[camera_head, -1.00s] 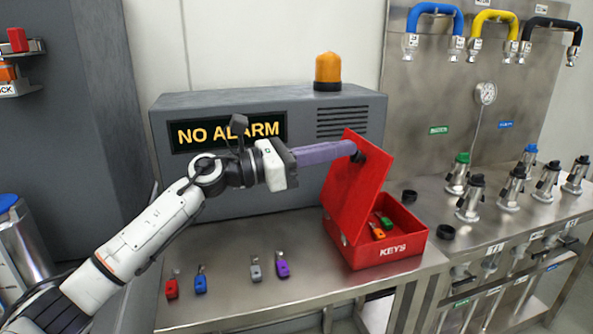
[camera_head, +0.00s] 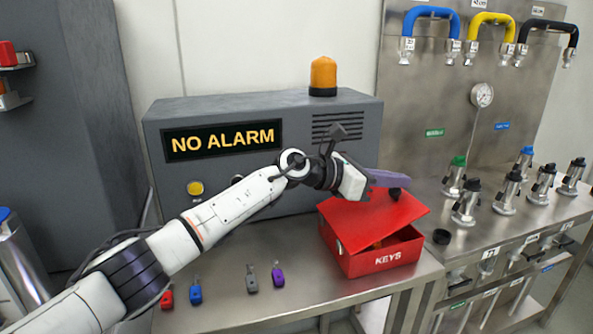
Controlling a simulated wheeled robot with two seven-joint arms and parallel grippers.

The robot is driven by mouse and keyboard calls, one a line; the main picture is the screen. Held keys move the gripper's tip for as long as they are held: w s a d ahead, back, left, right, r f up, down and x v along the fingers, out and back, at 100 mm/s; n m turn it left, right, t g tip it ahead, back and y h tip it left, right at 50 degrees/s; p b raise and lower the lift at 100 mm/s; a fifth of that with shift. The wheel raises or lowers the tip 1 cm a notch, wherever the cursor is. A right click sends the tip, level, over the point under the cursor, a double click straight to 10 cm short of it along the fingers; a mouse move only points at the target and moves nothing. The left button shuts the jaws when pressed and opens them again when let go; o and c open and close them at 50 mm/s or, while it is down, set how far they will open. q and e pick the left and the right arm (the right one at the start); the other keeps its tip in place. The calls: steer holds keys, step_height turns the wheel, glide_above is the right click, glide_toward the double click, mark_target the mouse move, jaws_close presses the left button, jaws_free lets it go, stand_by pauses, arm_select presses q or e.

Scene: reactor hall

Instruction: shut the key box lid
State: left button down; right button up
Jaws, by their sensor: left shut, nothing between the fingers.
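The red key box (camera_head: 384,260), marked KEYS, stands on the steel table at the right of the head view. Its red lid (camera_head: 365,222) is tilted low over the box, with a gap at the front right where a bit of the inside shows. My left gripper (camera_head: 398,181), with purple fingers, is shut and empty. It is above the lid, by the black knob (camera_head: 395,193); I cannot tell whether it touches. The keys inside are mostly hidden by the lid. My right gripper is not in view.
The grey alarm cabinet (camera_head: 240,120) stands behind. Metal couplings (camera_head: 466,204) stand at the right.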

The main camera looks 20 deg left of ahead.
mark_target(403, 195)
arm_select(q)
steer(key=shift+w+d+f, duration=0.25)
steer(key=shift+d+f, duration=0.15)
steer(key=shift+f, duration=0.25)
steer(key=shift+w+d+f, duration=0.25)
steer(key=shift+d+f, duration=0.15)
steer(key=shift+f, duration=0.2)
steer(key=shift+w+d+f+g+y+p, duration=0.2)
steer(key=shift+f+g+y, duration=0.1)
steer(key=shift+f+y, duration=0.2)
steer(key=shift+w+d+f+g+y+p, duration=0.15)
steer(key=shift+f+g+y, duration=0.15)
steer(key=shift+f+y, duration=0.15)
